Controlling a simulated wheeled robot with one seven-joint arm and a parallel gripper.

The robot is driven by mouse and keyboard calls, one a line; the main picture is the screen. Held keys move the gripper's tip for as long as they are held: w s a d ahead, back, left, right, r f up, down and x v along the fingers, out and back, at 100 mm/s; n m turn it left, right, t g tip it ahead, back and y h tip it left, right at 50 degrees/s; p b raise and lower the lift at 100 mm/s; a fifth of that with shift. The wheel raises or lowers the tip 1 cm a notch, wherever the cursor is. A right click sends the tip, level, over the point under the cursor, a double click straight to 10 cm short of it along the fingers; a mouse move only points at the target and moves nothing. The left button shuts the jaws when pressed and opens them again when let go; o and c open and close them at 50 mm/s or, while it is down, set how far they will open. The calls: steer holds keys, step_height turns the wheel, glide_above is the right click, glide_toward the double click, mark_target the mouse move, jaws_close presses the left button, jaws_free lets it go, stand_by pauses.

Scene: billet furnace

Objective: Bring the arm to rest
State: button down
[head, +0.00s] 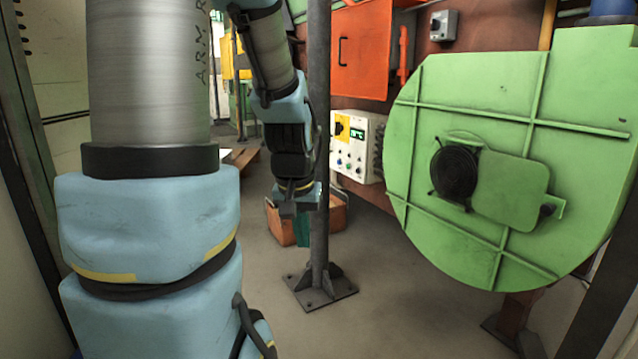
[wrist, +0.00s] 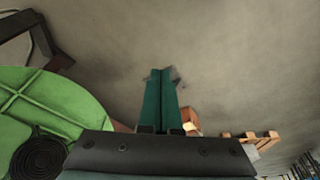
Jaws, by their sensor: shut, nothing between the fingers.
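My arm fills the left of the head view and hangs bent, with its end pointing down. My gripper (head: 303,232) is in the middle of the head view, left of the steel post, with an orange-brown bin behind it. In the wrist view my gripper's two green fingers (wrist: 161,98) lie side by side, shut with nothing between them. They point over the bare grey floor. In the head view the post hides part of the bin, and my own arm hides much of the left side.
A steel post (head: 319,150) on a bolted base plate (head: 320,291) stands close beside my gripper. A large green round housing (head: 500,130) takes up the right. A control box (head: 352,147) and orange cabinet (head: 361,50) are behind. The bin (head: 335,218) sits on the floor; the floor in front is clear.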

steer(key=s+a+f+n+g, duration=0.1)
steer(key=s+a+f, duration=0.25)
steer(key=s, duration=0.25)
step_height(320, 180, up, 30)
steer(key=p, duration=2.8)
steer(key=shift+w+f, duration=0.2)
steer(key=shift+f, duration=0.05)
steer(key=c, duration=1.5)
jaws_free()
